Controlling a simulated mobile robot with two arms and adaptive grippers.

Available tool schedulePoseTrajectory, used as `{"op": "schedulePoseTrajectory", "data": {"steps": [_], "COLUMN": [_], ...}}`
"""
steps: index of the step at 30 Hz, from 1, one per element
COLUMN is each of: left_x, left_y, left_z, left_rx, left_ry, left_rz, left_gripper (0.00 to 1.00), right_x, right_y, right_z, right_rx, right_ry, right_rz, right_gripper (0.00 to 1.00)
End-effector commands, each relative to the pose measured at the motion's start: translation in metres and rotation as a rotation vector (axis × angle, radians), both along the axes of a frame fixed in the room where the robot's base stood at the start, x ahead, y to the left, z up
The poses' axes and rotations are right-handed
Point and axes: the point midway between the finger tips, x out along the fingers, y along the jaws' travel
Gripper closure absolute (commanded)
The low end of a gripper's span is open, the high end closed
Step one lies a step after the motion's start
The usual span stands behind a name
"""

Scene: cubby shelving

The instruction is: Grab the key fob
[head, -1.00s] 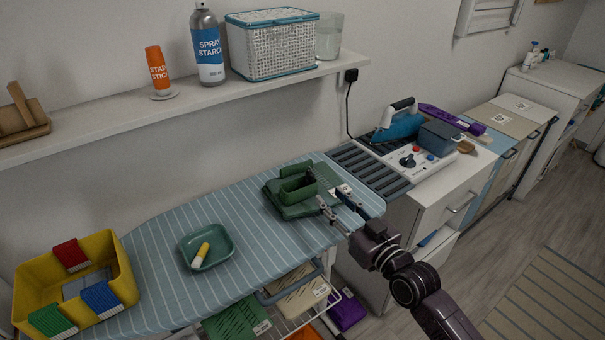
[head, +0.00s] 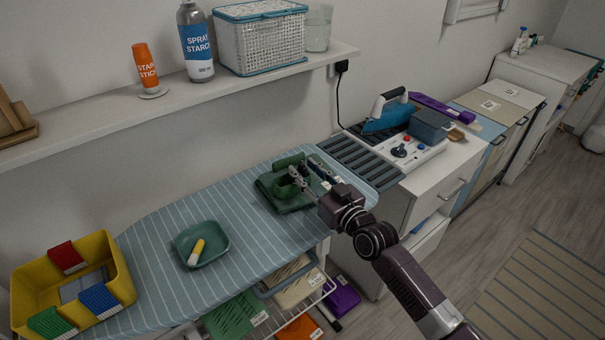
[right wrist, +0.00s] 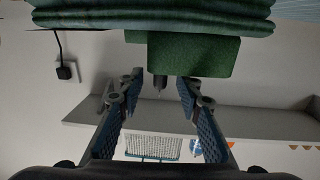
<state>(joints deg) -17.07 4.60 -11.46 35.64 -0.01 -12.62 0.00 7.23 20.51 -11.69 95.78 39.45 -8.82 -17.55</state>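A green block-like holder (head: 286,186) sits on a folded dark green cloth (head: 283,204) on the ironing board. In the right wrist view, which looks upside down, the green holder (right wrist: 205,54) and cloth (right wrist: 150,22) are at the top. My right gripper (head: 308,173) reaches in from the right at the holder. My left gripper is out of view.
A green dish (head: 225,247) with a yellow stick and a yellow bin (head: 122,262) stand left on the board. A blue iron (head: 388,117) and control panel (head: 422,155) are at right. A wall shelf (head: 110,115) runs above. The striped board's middle is clear.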

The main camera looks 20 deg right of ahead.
Motion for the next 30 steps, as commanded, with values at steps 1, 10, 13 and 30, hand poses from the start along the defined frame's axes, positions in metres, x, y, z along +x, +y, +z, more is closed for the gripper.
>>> {"op": "schedulePoseTrajectory", "data": {"steps": [1, 10, 13, 30], "left_x": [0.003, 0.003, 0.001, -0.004], "left_y": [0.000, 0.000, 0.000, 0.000], "left_z": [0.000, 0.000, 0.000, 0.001], "left_rx": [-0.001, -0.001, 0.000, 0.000], "left_ry": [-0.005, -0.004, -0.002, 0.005], "left_rz": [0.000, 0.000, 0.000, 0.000], "left_gripper": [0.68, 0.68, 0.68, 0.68], "right_x": [0.000, 0.000, 0.000, 0.000], "right_y": [0.000, 0.000, 0.000, 0.000], "right_z": [0.000, 0.000, 0.000, 0.019], "right_rx": [0.000, 0.000, 0.000, 0.001], "right_ry": [0.000, 0.000, 0.000, -0.004], "right_rz": [0.000, 0.000, 0.000, 0.001], "right_gripper": [0.67, 0.86, 0.97, 1.00]}}
